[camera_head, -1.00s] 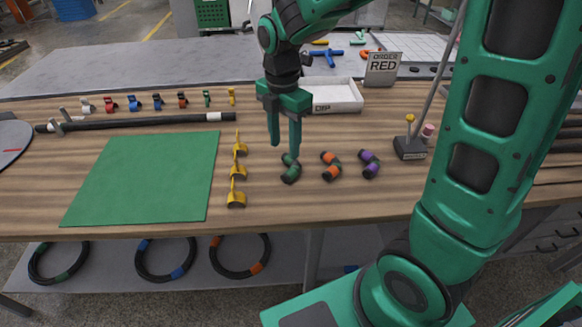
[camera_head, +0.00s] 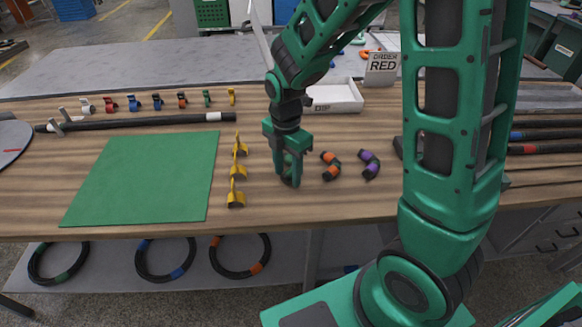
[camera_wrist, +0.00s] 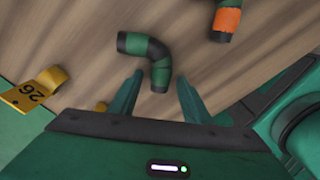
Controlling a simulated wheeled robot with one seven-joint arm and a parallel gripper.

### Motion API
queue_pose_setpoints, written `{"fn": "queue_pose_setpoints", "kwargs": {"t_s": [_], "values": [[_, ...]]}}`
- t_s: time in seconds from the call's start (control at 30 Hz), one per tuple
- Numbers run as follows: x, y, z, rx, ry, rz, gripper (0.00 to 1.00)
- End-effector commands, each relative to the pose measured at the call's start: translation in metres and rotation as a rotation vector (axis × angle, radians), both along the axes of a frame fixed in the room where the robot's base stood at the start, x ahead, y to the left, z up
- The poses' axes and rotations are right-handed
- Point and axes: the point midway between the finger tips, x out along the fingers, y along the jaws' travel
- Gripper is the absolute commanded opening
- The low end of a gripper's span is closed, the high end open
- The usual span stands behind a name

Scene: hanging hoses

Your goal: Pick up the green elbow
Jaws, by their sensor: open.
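The green elbow (camera_wrist: 153,50) is a bent green pipe piece with black ends, lying on the wooden table. In the wrist view one end reaches between the two fingers of my gripper (camera_wrist: 160,88), and the bend lies just beyond the fingertips. My gripper is open, with a finger on either side and wood showing between. In the head view my gripper (camera_head: 289,174) is low over the table at the elbow, whose body is mostly hidden behind the fingers. I cannot tell whether the fingers touch it.
An orange elbow (camera_head: 330,167) and a purple elbow (camera_head: 370,165) lie close to the right. Several yellow clips (camera_head: 237,172) stand to the left, beside a green mat (camera_head: 145,180). A white tray (camera_head: 335,97) and an "ORDER RED" sign (camera_head: 382,68) are behind.

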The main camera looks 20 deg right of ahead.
Motion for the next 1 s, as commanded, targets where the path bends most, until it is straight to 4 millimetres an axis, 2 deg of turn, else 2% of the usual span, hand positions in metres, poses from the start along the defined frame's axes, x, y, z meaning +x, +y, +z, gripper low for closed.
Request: {"fn": "queue_pose_setpoints", "kwargs": {"t_s": [0.17, 0.37, 0.77, 0.87, 1.0], "values": [[0.000, 0.000, 0.000, 0.000, 0.000, 0.000, 0.44], [0.000, 0.000, 0.000, 0.000, 0.000, 0.000, 0.00], [0.001, 0.000, 0.004, 0.001, -0.002, 0.000, 0.00], [0.001, 0.000, 0.012, 0.001, -0.003, 0.000, 0.00], [0.001, 0.000, 0.033, 0.002, -0.006, -0.001, 0.00]]}}
